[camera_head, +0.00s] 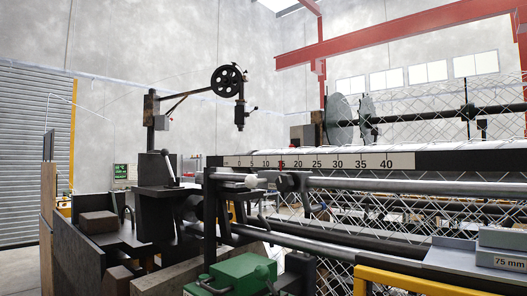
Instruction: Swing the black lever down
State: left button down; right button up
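A lever (170,167) stands on the dark machine block (156,203) left of centre. It has a dark knob at its top and a pale, thin shaft. It points up and leans a little to the left. I take it to be the black lever, but other dark levers or handles may be among the machine parts. Neither of my grippers shows in the head view, and nothing is seen touching this lever.
The weaving machine fills the middle and right, with a numbered scale bar (320,161) and long grey rollers (400,186). A spoked wheel (227,80) hangs above. A green box (231,274) and yellow rail (405,280) are in front. A shutter door (30,150) is at left.

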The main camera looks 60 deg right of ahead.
aim_at(164, 153)
jog(key=i+z, duration=0.2)
jog(key=z, duration=0.25)
jog(key=i+z, duration=0.2)
jog(key=z, duration=0.3)
jog(key=i+j+z, duration=0.1)
jog(key=z, duration=0.35)
jog(key=i+j+z, duration=0.2)
jog(key=z, duration=0.25)
jog(key=i+j+z, duration=0.2)
jog(key=z, duration=0.25)
